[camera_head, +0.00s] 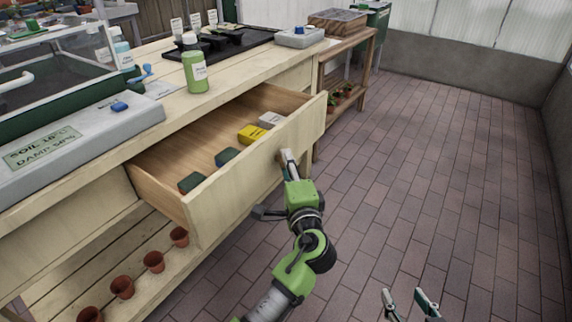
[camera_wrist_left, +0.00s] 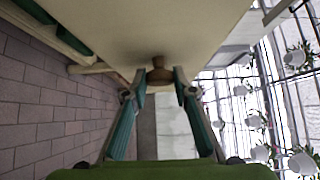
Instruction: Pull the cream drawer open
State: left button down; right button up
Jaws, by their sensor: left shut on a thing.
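The cream drawer (camera_head: 235,180) stands pulled out from the wooden bench, with its inside showing. Several small blocks, dark green, yellow and white, lie in it. My left gripper (camera_head: 286,156) is at the drawer's front face, shut on its round wooden knob (camera_wrist_left: 158,73), which shows between the fingers in the left wrist view. The cream drawer front also fills the top of that view (camera_wrist_left: 150,28). In the head view the gripper mostly hides the knob. My right gripper (camera_head: 405,296) is at the bottom edge, open and empty over the floor.
A green bottle (camera_head: 195,66) and a grey soil box (camera_head: 75,135) stand on the bench top. Several terracotta pots (camera_head: 153,261) sit on the shelf below the drawer. A wooden side table (camera_head: 345,60) stands beyond. The brick floor (camera_head: 440,170) at right is clear.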

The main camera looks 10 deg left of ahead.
pick_arm(q)
jog(key=c, duration=1.7)
grip_release()
jog(key=v, duration=1.2)
jog(key=shift+f, duration=0.1)
